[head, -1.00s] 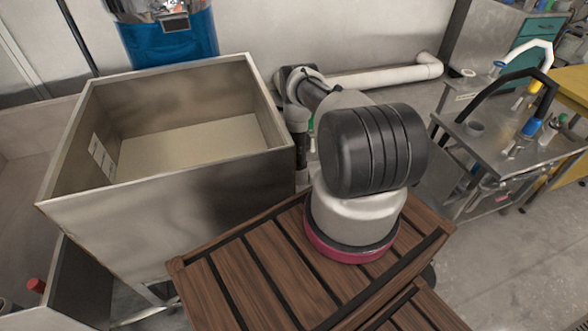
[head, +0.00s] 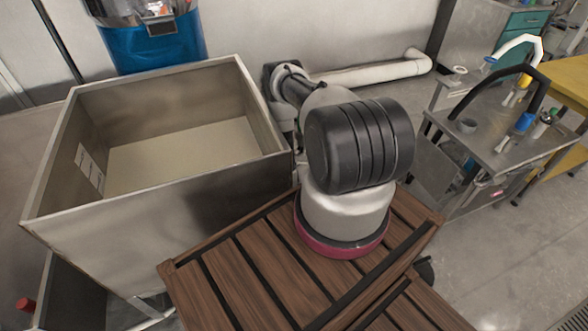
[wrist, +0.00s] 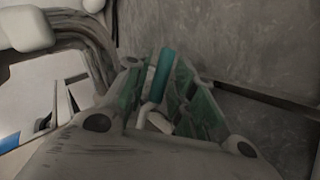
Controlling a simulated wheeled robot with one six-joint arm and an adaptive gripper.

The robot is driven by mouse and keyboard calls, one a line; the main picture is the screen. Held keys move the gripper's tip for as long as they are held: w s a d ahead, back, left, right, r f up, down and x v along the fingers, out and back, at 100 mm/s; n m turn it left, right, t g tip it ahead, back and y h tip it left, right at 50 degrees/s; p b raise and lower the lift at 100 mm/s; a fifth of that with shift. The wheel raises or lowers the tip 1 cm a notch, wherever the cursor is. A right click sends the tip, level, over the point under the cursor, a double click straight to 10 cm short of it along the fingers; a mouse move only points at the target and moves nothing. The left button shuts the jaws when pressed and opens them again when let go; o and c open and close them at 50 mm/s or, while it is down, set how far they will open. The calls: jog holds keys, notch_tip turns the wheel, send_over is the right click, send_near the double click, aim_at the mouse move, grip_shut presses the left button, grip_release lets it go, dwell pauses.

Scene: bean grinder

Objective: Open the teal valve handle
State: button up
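A narrow teal piece, which looks like the teal valve handle (wrist: 164,68), stands upright near the middle of the wrist view. My gripper (wrist: 160,80) has its grey fingers with green inner faces on either side of it. The piece lies between the fingers, but I cannot tell whether they touch it or grip it. A pale bent part (wrist: 150,115) shows lower between the fingers. In the head view my arm (head: 345,175) reaches away behind the metal bin, and my gripper and the handle are hidden there.
An open metal bin (head: 150,235) stands left of my arm, with a blue container (head: 155,45) behind it. A wooden slatted surface (head: 250,262) is in front. A metal bench (head: 500,150) with tools stands at right. A white pipe (head: 370,72) runs along the wall.

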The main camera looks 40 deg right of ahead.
dwell(0.3)
jog(key=v, duration=1.2)
jog(key=shift+f, duration=0.1)
